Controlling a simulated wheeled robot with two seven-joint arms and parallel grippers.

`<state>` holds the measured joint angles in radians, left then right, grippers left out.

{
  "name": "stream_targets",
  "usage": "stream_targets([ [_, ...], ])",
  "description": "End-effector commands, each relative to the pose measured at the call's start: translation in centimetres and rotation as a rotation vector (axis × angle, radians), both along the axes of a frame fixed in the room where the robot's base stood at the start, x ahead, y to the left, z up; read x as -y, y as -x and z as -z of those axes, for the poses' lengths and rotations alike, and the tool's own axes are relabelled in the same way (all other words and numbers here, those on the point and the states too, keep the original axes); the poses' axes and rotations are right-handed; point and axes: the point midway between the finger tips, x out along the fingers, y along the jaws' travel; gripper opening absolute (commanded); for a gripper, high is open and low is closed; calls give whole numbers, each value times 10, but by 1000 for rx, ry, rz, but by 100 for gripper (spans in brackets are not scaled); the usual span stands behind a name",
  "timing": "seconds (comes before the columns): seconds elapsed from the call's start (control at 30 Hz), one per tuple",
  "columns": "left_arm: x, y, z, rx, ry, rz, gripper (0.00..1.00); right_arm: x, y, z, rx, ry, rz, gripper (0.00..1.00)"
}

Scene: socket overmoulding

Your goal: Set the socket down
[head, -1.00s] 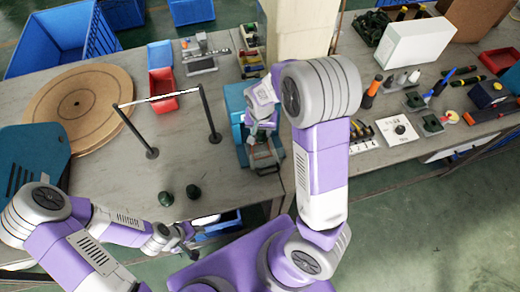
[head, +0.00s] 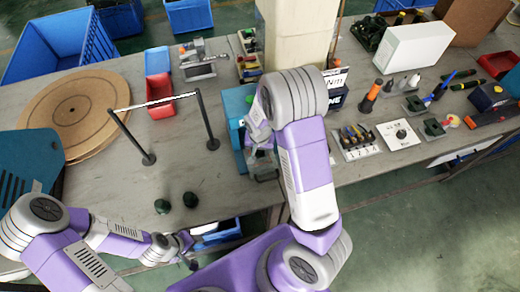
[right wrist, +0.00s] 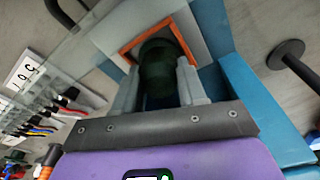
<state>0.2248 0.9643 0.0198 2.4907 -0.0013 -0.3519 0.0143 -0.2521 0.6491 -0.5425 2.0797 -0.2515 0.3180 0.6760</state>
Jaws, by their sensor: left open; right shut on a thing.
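My right gripper (right wrist: 160,88) is shut on a dark green socket (right wrist: 162,68) in the right wrist view. The socket is at an orange-rimmed square opening (right wrist: 128,48) in a grey and teal machine (right wrist: 262,100); I cannot tell whether it touches the bottom. In the head view the machine (head: 236,105) stands at the table's middle, partly hidden by my right arm. Two more dark green sockets (head: 162,206) (head: 190,200) stand on the table near its front edge. My left gripper (head: 190,254) is open and empty beside that edge.
A black-posted frame with a striped bar (head: 156,102) stands left of the machine. A red bin (head: 172,104) and round wooden boards (head: 72,112) lie behind and left. Tool holders (head: 358,142) fill the right table. Table around the two loose sockets is clear.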

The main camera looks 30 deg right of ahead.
Motion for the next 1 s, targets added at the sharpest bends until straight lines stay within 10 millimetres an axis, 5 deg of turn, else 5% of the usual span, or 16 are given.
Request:
stream_targets([
  [0.07,0,0,3,0,0,0,43,0,0,4,0,0,0,11],
  [0.1,0,0,2,0,0,0,43,0,0,3,0,0,0,47],
  [0.23,0,0,2,0,0,0,43,0,0,2,-1,1,0,67],
  [0.63,0,0,-3,0,0,0,43,0,0,-7,1,0,-1,67],
  [1.0,0,0,-23,0,0,0,43,-6,7,-83,4,-1,0,67],
])
